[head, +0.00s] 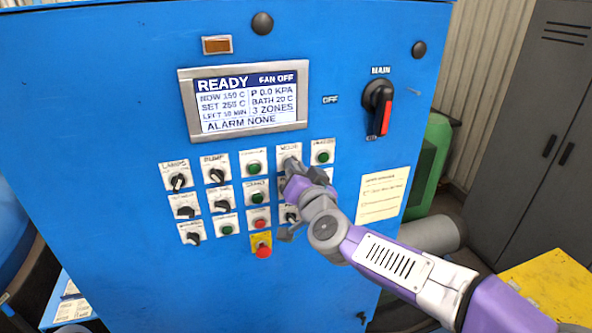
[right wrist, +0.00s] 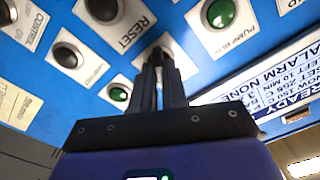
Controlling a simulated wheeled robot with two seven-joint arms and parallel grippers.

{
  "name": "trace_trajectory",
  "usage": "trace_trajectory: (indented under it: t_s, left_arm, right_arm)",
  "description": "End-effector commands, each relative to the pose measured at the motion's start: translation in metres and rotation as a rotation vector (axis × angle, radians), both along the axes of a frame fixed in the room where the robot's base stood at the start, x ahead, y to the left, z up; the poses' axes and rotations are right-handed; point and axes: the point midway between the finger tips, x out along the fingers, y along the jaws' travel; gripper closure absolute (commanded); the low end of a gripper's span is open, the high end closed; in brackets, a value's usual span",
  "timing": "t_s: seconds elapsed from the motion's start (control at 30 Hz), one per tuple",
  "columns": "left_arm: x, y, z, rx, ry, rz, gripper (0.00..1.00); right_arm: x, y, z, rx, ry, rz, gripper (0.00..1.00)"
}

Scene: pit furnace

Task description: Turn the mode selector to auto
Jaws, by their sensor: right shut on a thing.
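The mode selector (head: 289,160) is a dark knob on a white plate labelled "MODE", in the top row of the blue panel below the screen. My right gripper (head: 292,167) reaches it from the lower right and is shut on it. In the right wrist view, the two dark fingers of my right gripper (right wrist: 160,66) close around the selector knob (right wrist: 157,50). The fingers hide most of the knob, so its pointing direction and position marks cannot be read. My left gripper is not in view.
A screen (head: 248,129) reads READY, FAN OFF, ALARM NONE. Several knobs and green buttons surround the selector closely. A red button on a yellow plate (head: 263,251) sits below. A black and red main switch (head: 380,107) and a paper note (head: 383,194) are at the right.

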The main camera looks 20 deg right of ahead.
Motion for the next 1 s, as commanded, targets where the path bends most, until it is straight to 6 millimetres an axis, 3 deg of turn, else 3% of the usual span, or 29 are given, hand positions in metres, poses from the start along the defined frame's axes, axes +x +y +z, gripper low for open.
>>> trace_trajectory:
  t_s: [0.07, 0.1, 0.27, 0.63, 1.0]
  left_arm:
    - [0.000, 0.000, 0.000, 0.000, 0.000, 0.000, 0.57]
    - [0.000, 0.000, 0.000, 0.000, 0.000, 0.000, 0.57]
    - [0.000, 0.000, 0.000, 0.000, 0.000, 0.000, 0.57]
    - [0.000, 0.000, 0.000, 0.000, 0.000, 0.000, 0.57]
    - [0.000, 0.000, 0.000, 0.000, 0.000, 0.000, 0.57]
  right_arm:
    - [0.000, 0.000, 0.000, 0.004, 0.002, 0.001, 1.00]
    - [0.000, 0.000, 0.000, 0.004, 0.002, 0.001, 0.86]
    - [0.000, 0.000, 0.000, 0.003, 0.001, 0.001, 0.62]
    - [-0.006, 0.000, 0.000, 0.001, 0.000, 0.000, 0.62]
    - [-0.061, -0.002, 0.001, 0.002, -0.001, 0.000, 0.62]
